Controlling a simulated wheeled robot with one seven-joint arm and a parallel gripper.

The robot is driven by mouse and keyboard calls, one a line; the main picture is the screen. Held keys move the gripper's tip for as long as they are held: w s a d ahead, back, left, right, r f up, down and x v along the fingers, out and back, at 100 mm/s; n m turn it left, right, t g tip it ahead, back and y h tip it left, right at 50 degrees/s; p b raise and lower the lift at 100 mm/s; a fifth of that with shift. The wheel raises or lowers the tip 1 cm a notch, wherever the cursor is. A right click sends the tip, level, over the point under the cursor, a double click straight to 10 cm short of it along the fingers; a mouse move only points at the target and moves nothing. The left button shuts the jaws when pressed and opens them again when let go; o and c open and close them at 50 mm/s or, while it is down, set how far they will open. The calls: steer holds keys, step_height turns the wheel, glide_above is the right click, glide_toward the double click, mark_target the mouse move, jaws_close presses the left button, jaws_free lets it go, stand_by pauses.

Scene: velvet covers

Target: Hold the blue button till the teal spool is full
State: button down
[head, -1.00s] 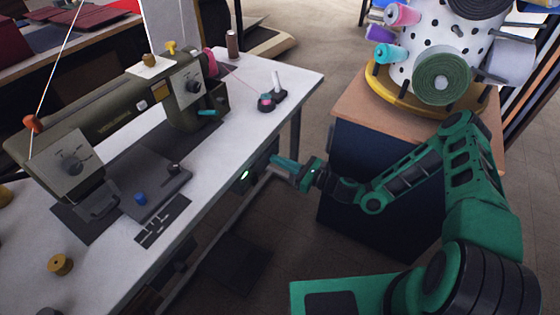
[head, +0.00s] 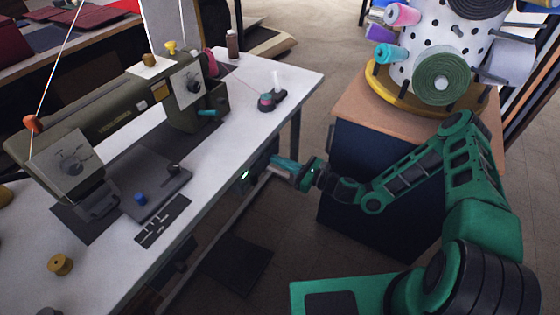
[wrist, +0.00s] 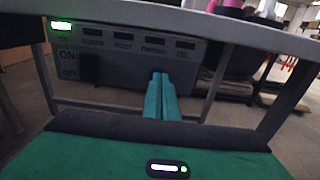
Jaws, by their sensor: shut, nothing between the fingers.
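In the head view my gripper (head: 271,161) is at the end of the green arm, just below the front edge of the white table. In the wrist view its two teal fingers (wrist: 160,84) are shut together.
The grey panel (wrist: 120,60) has several dark labelled slots, an ON/OFF switch (wrist: 88,68) and a lit green lamp (wrist: 61,26). The sewing machine (head: 110,115) stands on the white table (head: 225,150). A thread rack (head: 440,45) stands on a cabinet at right.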

steer(key=shift+w+a+r, duration=0.15)
steer(key=shift+a+r, duration=0.05)
steer(key=shift+a, duration=0.1)
stand_by(0.4)
steer(key=v, duration=1.4)
steer(key=shift+d+f, duration=0.25)
steer(key=shift+d, duration=0.1)
